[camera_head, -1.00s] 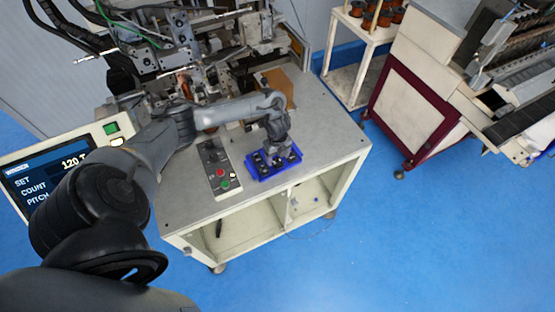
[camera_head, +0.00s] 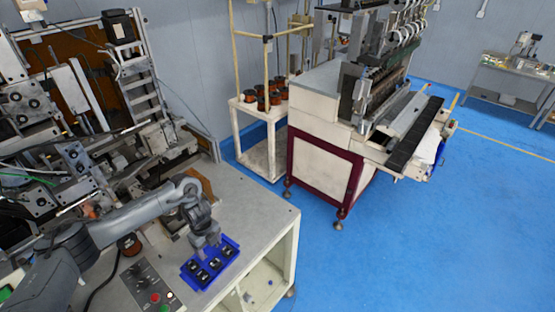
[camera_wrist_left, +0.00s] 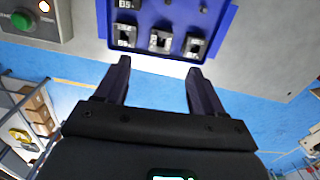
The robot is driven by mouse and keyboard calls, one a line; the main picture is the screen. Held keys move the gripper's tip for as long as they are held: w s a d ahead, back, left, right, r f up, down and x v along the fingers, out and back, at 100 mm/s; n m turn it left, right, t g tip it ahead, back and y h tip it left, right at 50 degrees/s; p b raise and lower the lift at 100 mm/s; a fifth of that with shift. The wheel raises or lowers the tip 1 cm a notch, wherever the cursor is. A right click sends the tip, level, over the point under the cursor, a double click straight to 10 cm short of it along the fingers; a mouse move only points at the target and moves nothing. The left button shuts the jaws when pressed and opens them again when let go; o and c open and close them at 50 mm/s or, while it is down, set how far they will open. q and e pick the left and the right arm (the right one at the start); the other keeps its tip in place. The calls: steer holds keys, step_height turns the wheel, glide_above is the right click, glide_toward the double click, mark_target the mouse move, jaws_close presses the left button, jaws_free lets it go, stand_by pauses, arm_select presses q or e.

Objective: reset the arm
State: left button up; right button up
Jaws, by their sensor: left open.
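My left arm (camera_head: 135,218) reaches in from the left, bent down over the table. My left gripper (camera_head: 209,246) points down above a blue tray (camera_head: 233,255) near the table's front edge. In the left wrist view the left gripper (camera_wrist_left: 160,72) is open, with nothing between its two dark fingers. The blue tray shows there at the top (camera_wrist_left: 226,22), with several small dark square parts in it. The fingertips lie close to the tray's near edge in that view; whether they touch it I cannot tell. My right gripper is in neither view.
A control box (camera_head: 148,286) with red and green buttons sits left of the tray. The winding machine (camera_head: 70,120) fills the left side. The grey tabletop (camera_head: 262,217) is clear right of the tray. A cart with copper spools (camera_head: 262,150) and a white-and-maroon machine (camera_head: 325,165) stand behind.

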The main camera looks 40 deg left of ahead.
arm_select(q)
steer(key=shift+g+h, duration=0.3)
steer(key=shift+g, duration=0.4)
steer(key=s+d+f, duration=0.2)
steer(key=s+f, duration=0.1)
steer(key=s+d+f, duration=0.1)
steer(key=s+f, duration=0.1)
steer(key=shift+s+d+p, duration=0.1)
steer(key=shift+s+p, duration=0.1)
steer(key=shift+p, duration=0.1)
steer(key=s+d+f+h+p, duration=0.1)
steer(key=s+d+f, duration=0.15)
steer(key=d, duration=0.45)
steer(key=s+d+f+m+h, duration=0.1)
steer(key=s+d+f, duration=0.1)
steer(key=s+d, duration=0.3)
steer(key=s+d+f+h+p, duration=0.1)
steer(key=s+d+f, duration=0.2)
steer(key=d, duration=0.5)
steer(key=s+d+r+n+t+h, duration=0.1)
steer(key=s+d+r+h, duration=0.1)
steer(key=d, duration=1.1)
steer(key=w+d+r+n+t+p, duration=0.25)
steer(key=d+r+n+t, duration=0.2)
steer(key=r, duration=0.35)
steer(key=w+a+r+n+y, duration=0.1)
steer(key=a+r+n+y, duration=0.4)
steer(key=a+r+n, duration=0.6)
steer(key=shift+a+r, duration=0.7)
steer(key=shift+a, duration=0.3)
